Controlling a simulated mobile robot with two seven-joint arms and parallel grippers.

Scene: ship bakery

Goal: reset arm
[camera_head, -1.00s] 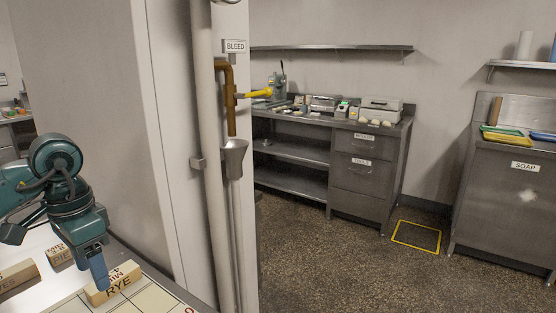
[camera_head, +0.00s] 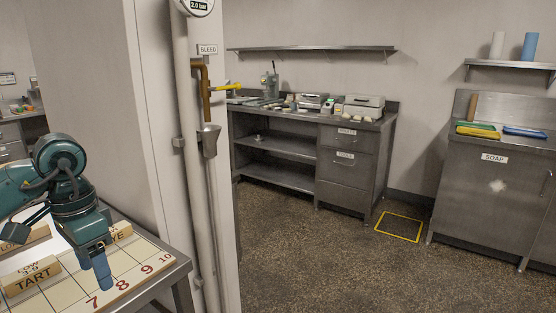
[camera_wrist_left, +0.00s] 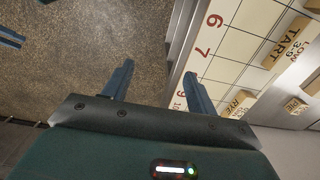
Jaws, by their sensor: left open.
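My left gripper (camera_head: 98,272) hangs over the near edge of a board with numbered squares (camera_head: 128,262) at the lower left of the head view. Its jaws point down and hold nothing. In the left wrist view my left gripper (camera_wrist_left: 158,88) shows its two blue fingers spread wide apart, with floor and the board's edge between and beyond them.
A TART block (camera_head: 34,280) and a partly hidden RYE block (camera_head: 121,232) stand on the board. A white pillar with pipes (camera_head: 205,140) rises beside the table. A steel counter (camera_head: 345,165) and a SOAP cabinet (camera_head: 490,190) stand beyond open floor (camera_head: 330,255).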

